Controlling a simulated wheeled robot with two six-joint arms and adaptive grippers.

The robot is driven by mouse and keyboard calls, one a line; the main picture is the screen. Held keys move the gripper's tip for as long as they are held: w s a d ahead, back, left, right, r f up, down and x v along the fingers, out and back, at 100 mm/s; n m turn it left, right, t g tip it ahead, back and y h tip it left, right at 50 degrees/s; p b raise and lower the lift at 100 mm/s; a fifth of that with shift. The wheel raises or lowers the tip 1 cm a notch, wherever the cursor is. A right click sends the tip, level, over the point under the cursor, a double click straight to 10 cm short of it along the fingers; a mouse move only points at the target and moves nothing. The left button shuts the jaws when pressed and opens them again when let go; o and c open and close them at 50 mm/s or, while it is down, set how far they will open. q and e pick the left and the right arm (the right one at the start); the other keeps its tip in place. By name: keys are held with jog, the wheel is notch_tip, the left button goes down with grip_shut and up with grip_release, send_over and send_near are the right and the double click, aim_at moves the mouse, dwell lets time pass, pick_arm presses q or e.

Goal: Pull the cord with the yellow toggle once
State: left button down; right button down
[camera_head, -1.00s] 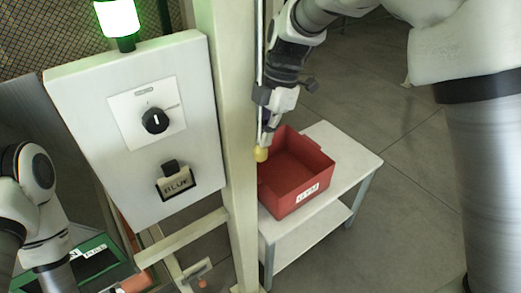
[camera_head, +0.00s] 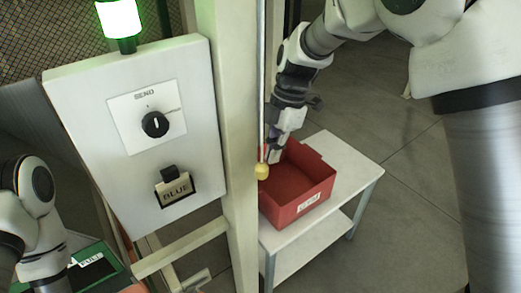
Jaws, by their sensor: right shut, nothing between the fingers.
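The yellow toggle (camera_head: 262,171) hangs at the lower end of a thin pale cord (camera_head: 263,100), beside the cream post. My right gripper (camera_head: 273,157) points down just to the right of the toggle, over the red bin. It is shut and empty, and close to the toggle; I cannot tell whether they touch. My left arm is at the lower left edge, and its gripper is out of the picture.
A red bin (camera_head: 318,192) stands on a white table (camera_head: 352,160) under the toggle. The cream post (camera_head: 236,130) is close on the left. A white panel (camera_head: 95,100) carries a black knob (camera_head: 155,124) and a BLUE label (camera_head: 176,190). A green lamp (camera_head: 119,18) is lit above.

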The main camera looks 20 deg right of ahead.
pick_arm(q)
jog(key=shift+d+r, duration=0.1)
jog(key=shift+r, duration=0.15)
pick_arm(e)
jog(key=d+v, duration=0.1)
jog(key=v, duration=1.1)
jog(key=shift+w+d, duration=0.25)
